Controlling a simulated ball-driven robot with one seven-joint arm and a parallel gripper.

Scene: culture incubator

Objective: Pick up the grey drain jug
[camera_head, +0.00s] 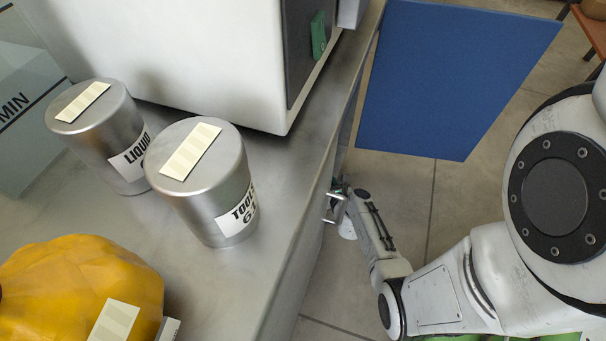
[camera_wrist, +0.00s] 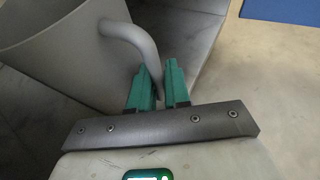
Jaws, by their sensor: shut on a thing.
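The grey drain jug (camera_wrist: 65,55) fills the upper left of the wrist view, its wide open mouth tilted in the picture. Its curved handle (camera_wrist: 128,38) runs down from the jug's side to between the green fingers. My gripper (camera_wrist: 160,82) is shut on this handle, with one finger on either side. In the head view my gripper (camera_head: 338,198) is beside the bench's right edge, low against its side. The jug cannot be made out clearly there; the bench edge and my gripper hide that spot. I cannot tell whether the jug rests on something.
The steel bench (camera_head: 285,190) bears two metal canisters, one marked LIQUID (camera_head: 105,145) and one marked TOOLS (camera_head: 205,190). A yellow lumpy object (camera_head: 75,285) is at the front left. A white cabinet (camera_head: 200,60) stands behind. A blue panel (camera_head: 445,75) juts out right. Open floor (camera_head: 450,200) lies below it.

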